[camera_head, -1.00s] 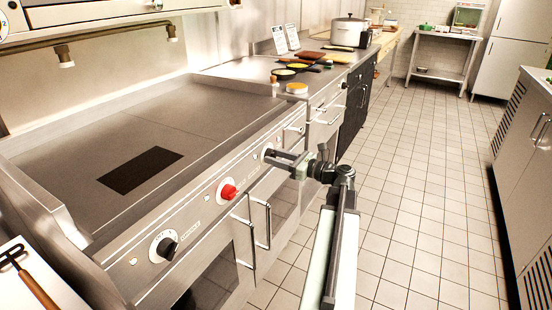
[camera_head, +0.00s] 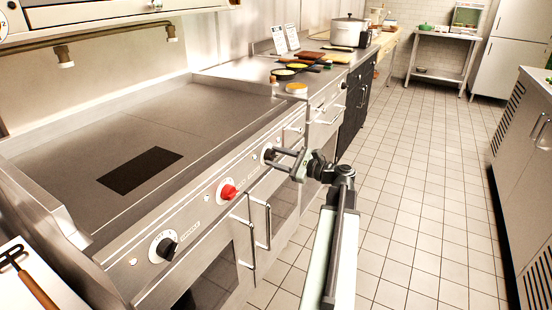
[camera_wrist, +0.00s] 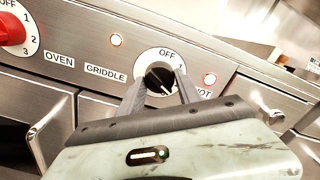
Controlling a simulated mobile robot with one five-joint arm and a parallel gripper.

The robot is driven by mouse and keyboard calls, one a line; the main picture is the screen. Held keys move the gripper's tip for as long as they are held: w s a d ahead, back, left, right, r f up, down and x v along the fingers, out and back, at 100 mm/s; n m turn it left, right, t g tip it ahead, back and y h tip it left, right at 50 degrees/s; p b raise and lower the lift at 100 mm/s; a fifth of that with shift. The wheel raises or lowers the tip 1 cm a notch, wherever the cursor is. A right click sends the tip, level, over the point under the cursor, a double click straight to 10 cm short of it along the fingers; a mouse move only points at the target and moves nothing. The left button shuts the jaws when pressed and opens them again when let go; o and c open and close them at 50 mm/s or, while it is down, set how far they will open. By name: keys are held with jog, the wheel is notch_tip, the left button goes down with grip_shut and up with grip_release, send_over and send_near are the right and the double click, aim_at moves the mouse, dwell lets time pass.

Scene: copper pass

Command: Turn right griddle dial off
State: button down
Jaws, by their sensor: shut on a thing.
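The right griddle dial (camera_head: 266,153) is at the far right of the griddle's front panel. In the wrist view it is a black knob (camera_wrist: 158,77) on a white plate with OFF at the top, beside the GRIDDLE label. A white line on the knob points down and slightly right, away from OFF. My gripper (camera_head: 271,157) has one finger on each side of the knob and is shut on it. It also fills the lower part of the wrist view (camera_wrist: 160,88). The fingers hide part of the plate.
A red dial (camera_head: 228,191) and another black dial (camera_head: 167,248) sit further left on the panel. Door handles (camera_head: 260,222) stick out below. The tiled floor (camera_head: 420,210) is clear.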

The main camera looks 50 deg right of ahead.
jog(key=n, duration=0.5)
jog(key=shift+n, duration=0.3)
jog(key=n, duration=0.6)
jog(key=shift+r, duration=0.1)
jog(key=n, duration=0.6)
jog(key=shift+n, duration=0.3)
jog(key=n, duration=0.5)
jog(key=shift+n, duration=0.3)
jog(key=c, duration=0.8)
grip_release()
jog(key=shift+c, duration=0.2)
jog(key=shift+r, duration=0.1)
jog(key=v, duration=0.8)
